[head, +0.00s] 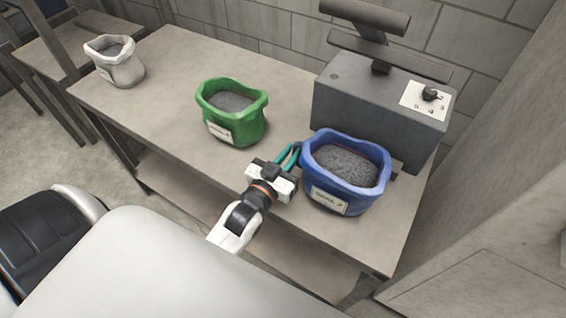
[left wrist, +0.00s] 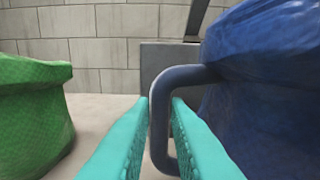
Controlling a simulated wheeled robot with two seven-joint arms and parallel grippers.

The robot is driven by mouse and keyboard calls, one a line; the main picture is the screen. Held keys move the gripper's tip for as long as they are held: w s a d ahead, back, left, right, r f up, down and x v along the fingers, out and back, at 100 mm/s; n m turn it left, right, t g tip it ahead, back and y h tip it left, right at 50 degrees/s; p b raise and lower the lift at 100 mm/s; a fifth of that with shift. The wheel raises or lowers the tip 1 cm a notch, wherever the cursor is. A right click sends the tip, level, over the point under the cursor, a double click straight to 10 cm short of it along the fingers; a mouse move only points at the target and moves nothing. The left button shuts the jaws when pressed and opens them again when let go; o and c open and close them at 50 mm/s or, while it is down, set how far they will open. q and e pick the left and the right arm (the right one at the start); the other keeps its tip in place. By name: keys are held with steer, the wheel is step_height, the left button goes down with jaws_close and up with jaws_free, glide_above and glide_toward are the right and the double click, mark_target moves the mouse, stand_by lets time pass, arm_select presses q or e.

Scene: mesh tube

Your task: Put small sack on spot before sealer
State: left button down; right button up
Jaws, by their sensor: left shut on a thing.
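A blue open sack (head: 330,193) with dark grey contents and a white label stands upright on the table, in front of the grey sealer (head: 360,108). A green sack (head: 240,130) stands left of it, and a pale, small-looking sack (head: 125,72) is at the far left end. My left gripper (head: 291,156) is at the blue sack's left side. In the left wrist view, its teal fingers (left wrist: 160,108) are shut on the blue sack's handle (left wrist: 162,120). The spot before the sealer is not visible, possibly beneath the blue sack. My right gripper is not in view.
The table (head: 170,85) has free room between the pale and green sacks. A lower shelf (head: 185,195) runs beneath it. A wall (head: 285,30) is behind, and a large grey block (head: 490,190) stands close on the right.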

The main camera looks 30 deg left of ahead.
arm_select(q)
steer(key=shift+w+d+f+b, duration=0.1)
steer(key=shift+w+f+b, duration=0.25)
steer(key=shift+w, duration=0.45)
steer(key=shift+w+a+f+b, duration=0.1)
steer(key=shift+w+f+b, duration=0.1)
steer(key=shift+w+b, duration=0.45)
steer(key=shift+w+d+f+b, duration=0.1)
steer(key=shift+w+f+b, duration=0.2)
steer(key=shift+w, duration=0.65)
steer(key=c, duration=1.4)
jaws_free()
steer(key=shift+o, duration=0.5)
steer(key=shift+s+f, duration=0.1)
steer(key=shift+f, duration=0.2)
steer(key=s, duration=0.6)
steer(key=s+b, duration=0.1)
steer(key=s, duration=0.5)
steer(key=shift+a+r, duration=0.2)
